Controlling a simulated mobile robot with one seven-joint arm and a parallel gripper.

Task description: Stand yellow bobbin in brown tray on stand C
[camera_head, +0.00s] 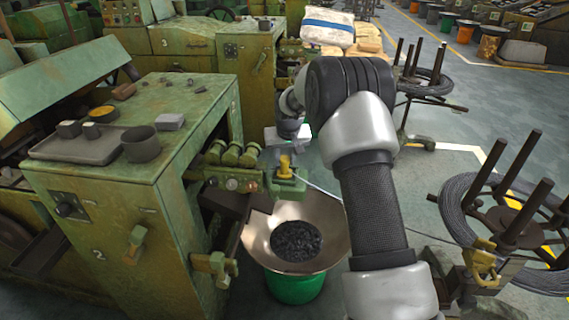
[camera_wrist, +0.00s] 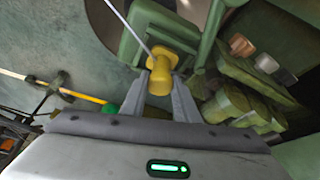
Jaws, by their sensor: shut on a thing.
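The yellow bobbin (camera_head: 285,167) is at the green bracket (camera_head: 287,188) on the front of the machine. It also shows in the wrist view (camera_wrist: 159,76), between the two fingertips of my gripper (camera_wrist: 160,88), which is shut on it. In the head view my gripper (camera_head: 281,147) is small and partly hidden by my arm. The bobbin is at or just above the bracket; I cannot tell whether they touch. I cannot make out a brown tray or a stand marked C in either view.
A copper-coloured funnel (camera_head: 327,222) over a green bucket (camera_head: 295,286) stands below the bracket. A thin pale rod or wire (camera_wrist: 128,24) runs close to the bobbin. Machine 2 (camera_head: 175,185) is at left, with a grey tray (camera_head: 75,150) on top. Wire-coil stands (camera_head: 520,215) are at right.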

